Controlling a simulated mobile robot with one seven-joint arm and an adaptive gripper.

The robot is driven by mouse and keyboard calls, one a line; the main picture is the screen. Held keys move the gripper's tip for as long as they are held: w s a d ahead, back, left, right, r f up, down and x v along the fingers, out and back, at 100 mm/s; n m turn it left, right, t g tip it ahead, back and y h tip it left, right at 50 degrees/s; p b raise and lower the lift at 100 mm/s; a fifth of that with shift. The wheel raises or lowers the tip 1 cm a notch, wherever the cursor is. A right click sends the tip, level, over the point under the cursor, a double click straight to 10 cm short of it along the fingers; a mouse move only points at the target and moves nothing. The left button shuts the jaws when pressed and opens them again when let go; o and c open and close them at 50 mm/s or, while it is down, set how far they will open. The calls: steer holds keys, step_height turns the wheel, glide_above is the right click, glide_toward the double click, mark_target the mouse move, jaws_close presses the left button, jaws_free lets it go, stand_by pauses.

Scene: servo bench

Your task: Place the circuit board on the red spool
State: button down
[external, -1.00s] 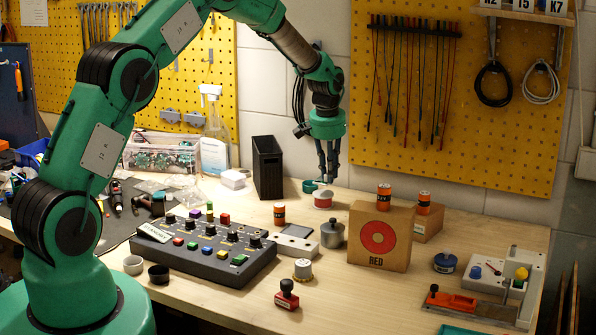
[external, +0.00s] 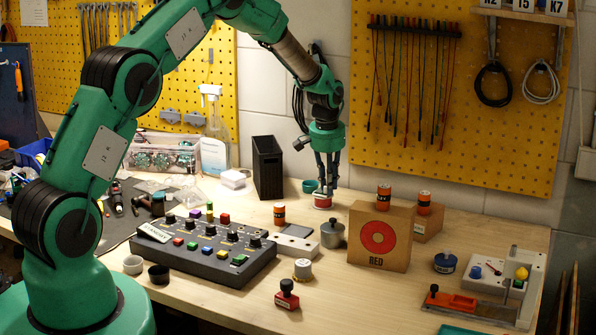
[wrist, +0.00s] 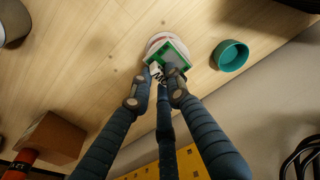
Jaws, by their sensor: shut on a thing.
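The circuit board (wrist: 172,54), green with a grey middle and a small white part, is at my gripper's fingertips in the wrist view. My gripper (wrist: 158,86) is shut on it. The red spool (external: 323,203) stands on the bench under my gripper (external: 326,188) in the external view. In the wrist view only the pale, reddish rim of the spool (wrist: 158,38) shows behind the board, which covers most of it. I cannot tell whether the board touches the spool. In the external view the fingers hide the board.
A teal cup (external: 309,186) stands close beside the spool. A black bin (external: 267,167) is to its left.

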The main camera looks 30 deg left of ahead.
steer(key=c, duration=1.7)
jaws_free()
steer(key=shift+f, duration=0.1)
steer(key=shift+o, duration=0.2)
step_height(320, 180, up, 12)
steer(key=s, duration=0.1)
steer(key=shift+s+p, duration=0.35)
steer(key=shift+p, duration=0.05)
